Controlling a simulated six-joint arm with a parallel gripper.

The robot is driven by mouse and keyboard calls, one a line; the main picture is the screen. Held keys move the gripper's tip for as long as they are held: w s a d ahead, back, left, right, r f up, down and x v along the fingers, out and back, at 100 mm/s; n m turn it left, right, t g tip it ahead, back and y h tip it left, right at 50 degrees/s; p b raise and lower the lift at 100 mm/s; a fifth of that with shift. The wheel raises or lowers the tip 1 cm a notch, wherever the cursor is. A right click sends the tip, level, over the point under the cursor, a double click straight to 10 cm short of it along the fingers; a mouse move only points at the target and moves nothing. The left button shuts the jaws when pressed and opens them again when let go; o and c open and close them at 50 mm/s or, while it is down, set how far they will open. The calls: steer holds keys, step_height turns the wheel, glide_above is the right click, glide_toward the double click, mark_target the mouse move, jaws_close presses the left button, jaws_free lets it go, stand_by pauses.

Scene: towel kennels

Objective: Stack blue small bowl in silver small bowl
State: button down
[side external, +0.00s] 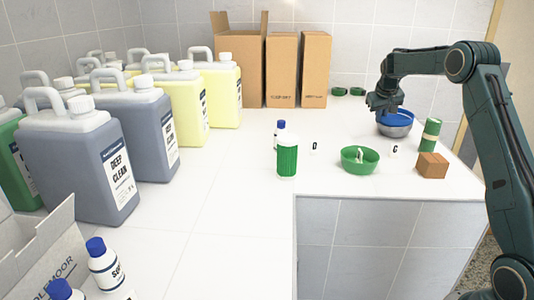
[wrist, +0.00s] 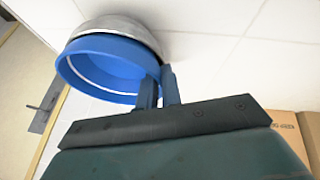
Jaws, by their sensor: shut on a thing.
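The blue small bowl (side external: 404,116) is held by its rim in my gripper (side external: 384,106). It sits at the mouth of the silver small bowl (side external: 398,130), which stands on the white counter. In the wrist view the gripper fingers (wrist: 160,92) are shut on the right edge of the blue bowl (wrist: 88,74). The silver bowl (wrist: 128,24) shows behind it as a grey curve. The blue bowl covers most of the silver bowl's inside, so I cannot tell whether the two touch.
A green can (side external: 431,134) and a brown box (side external: 432,166) stand right of the bowls. A green bowl (side external: 352,166) and a green-wrapped bottle (side external: 286,160) are nearer the counter's front edge. Cardboard boxes (side external: 282,70) stand behind; large jugs (side external: 130,125) fill the left.

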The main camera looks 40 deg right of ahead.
steer(key=c, duration=1.6)
jaws_free()
steer(key=shift+s+f+g, duration=0.15)
steer(key=shift+s+f, duration=0.05)
steer(key=shift+f, duration=0.4)
steer(key=shift+s+f+g, duration=0.15)
steer(key=shift+f, duration=0.45)
steer(key=shift+w+r, duration=0.1)
steer(key=shift+r, duration=0.15)
steer(key=shift+a+r, duration=0.15)
steer(key=shift+r, duration=0.3)
steer(key=v, duration=1.1)
steer(key=shift+r, duration=0.1)
